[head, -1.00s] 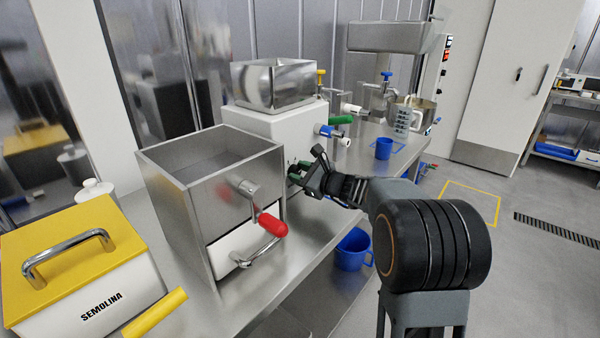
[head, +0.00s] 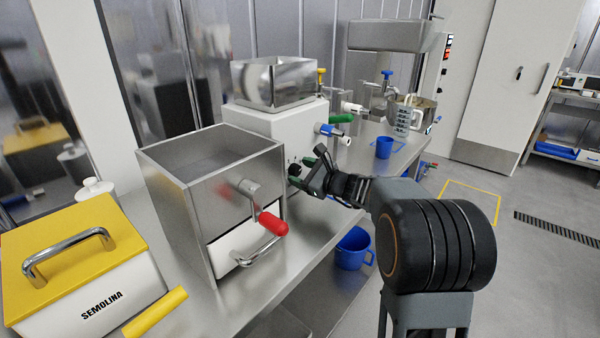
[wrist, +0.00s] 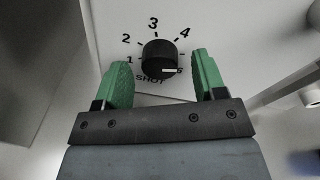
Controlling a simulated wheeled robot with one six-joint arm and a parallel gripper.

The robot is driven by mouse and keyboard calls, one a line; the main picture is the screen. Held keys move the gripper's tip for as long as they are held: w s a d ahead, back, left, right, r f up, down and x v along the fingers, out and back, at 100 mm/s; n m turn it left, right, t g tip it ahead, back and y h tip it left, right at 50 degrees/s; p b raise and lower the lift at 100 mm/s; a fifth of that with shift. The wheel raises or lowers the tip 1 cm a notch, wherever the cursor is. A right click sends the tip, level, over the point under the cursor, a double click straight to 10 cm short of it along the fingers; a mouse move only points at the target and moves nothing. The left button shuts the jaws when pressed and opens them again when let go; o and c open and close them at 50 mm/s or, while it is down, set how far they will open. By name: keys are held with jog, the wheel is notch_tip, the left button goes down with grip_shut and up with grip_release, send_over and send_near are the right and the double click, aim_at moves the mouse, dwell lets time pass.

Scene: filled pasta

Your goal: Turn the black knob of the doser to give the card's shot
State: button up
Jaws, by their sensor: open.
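The doser (head: 250,122) is a white box with a steel hopper (head: 275,84) on top, behind the crank-handled steel box. In the head view my gripper (head: 308,168) is just right of the knob (head: 294,170). I cannot make out a card.
A steel box (head: 190,225) with a red-handled crank (head: 270,223) stands close left of my gripper. A yellow-lidded semolina bin (head: 75,260) is front left. A blue jug (head: 352,250) is below the bench edge. A blue cup (head: 384,148) stands further back.

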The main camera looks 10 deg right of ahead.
jog(key=v, duration=1.3)
jog(key=s+a+n+g+h+p, duration=0.1)
jog(key=s+a+n+g+p, duration=0.55)
jog(key=s+a+n, duration=0.3)
jog(key=s+r+n+g+h+p, duration=0.1)
jog(key=s+n+g+h+p, duration=0.2)
jog(key=n, duration=1.1)
jog(key=shift+s+d+r+h+p, duration=0.35)
jog(key=shift+s+h+p, duration=1.4)
jog(key=shift+s+h, duration=1.7)
jog(key=shift+s+d+f+g+y, duration=0.1)
jog(key=shift+s+g+y, duration=0.15)
jog(key=shift+s+y, duration=0.2)
